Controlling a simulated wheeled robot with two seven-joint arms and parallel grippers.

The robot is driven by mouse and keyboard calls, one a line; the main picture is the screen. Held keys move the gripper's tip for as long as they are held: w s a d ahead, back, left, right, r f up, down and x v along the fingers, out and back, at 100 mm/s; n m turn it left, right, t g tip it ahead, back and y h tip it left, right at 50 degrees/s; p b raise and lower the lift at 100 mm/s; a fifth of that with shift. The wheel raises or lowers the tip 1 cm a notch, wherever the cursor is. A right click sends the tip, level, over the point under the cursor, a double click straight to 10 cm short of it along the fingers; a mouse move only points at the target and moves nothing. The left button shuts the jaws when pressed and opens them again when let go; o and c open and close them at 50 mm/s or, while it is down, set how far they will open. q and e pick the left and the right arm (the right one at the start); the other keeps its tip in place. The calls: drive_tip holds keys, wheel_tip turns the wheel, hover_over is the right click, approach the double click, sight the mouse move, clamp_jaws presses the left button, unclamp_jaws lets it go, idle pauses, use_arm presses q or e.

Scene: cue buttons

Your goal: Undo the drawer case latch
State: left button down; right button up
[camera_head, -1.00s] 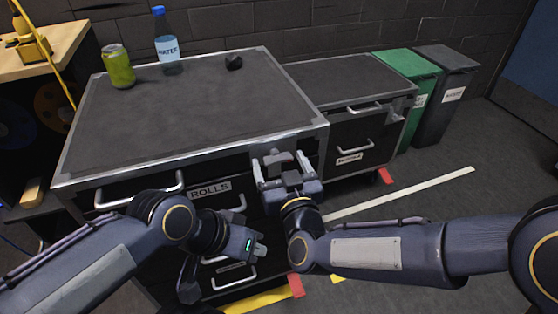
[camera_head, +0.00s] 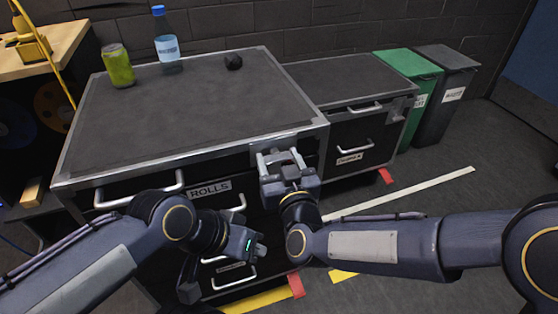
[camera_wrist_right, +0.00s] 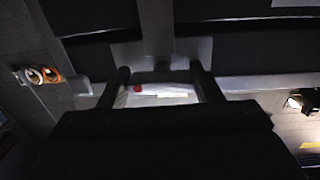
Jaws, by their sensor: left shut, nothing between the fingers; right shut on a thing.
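The large dark drawer case (camera_head: 190,105) stands on the left with pale metal edging. Its latch (camera_head: 279,155) is on the front near the right corner, partly hidden by my right gripper (camera_head: 281,162). My right gripper is shut on the latch. In the right wrist view the latch (camera_wrist_right: 165,92) shows as a pale piece with a red spot between the dark fingers (camera_wrist_right: 163,88). My left gripper (camera_head: 258,248) is shut and empty, low in front of the drawer fronts, apart from the latch.
A lower case (camera_head: 350,82) and two bins (camera_head: 410,70) are on the right. Drawer handles (camera_head: 140,190) stick out at the front.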

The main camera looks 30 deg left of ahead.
drive_tip(key=m+b, duration=0.3)
drive_tip(key=b, duration=0.1)
drive_tip(key=shift+f+m, duration=0.2)
drive_tip(key=shift+m, duration=0.2)
drive_tip(key=m+g+b, duration=0.1)
drive_tip(key=m+b, duration=0.2)
drive_tip(key=m, duration=0.1)
drive_tip(key=m+b, duration=0.3)
drive_tip(key=m, duration=0.2)
drive_tip(key=shift+r+m+g+b, duration=0.2)
drive_tip(key=shift+m+g+b, duration=0.2)
drive_tip(key=shift+m+b, duration=1.25)
drive_tip(key=shift+m+p, duration=0.3)
drive_tip(key=shift+m, duration=0.25)
drive_tip(key=o, duration=0.9)
drive_tip(key=shift+o, duration=0.2)
drive_tip(key=v, duration=0.7)
drive_tip(key=shift+s+d+p, duration=0.3)
drive_tip(key=shift+p, duration=0.05)
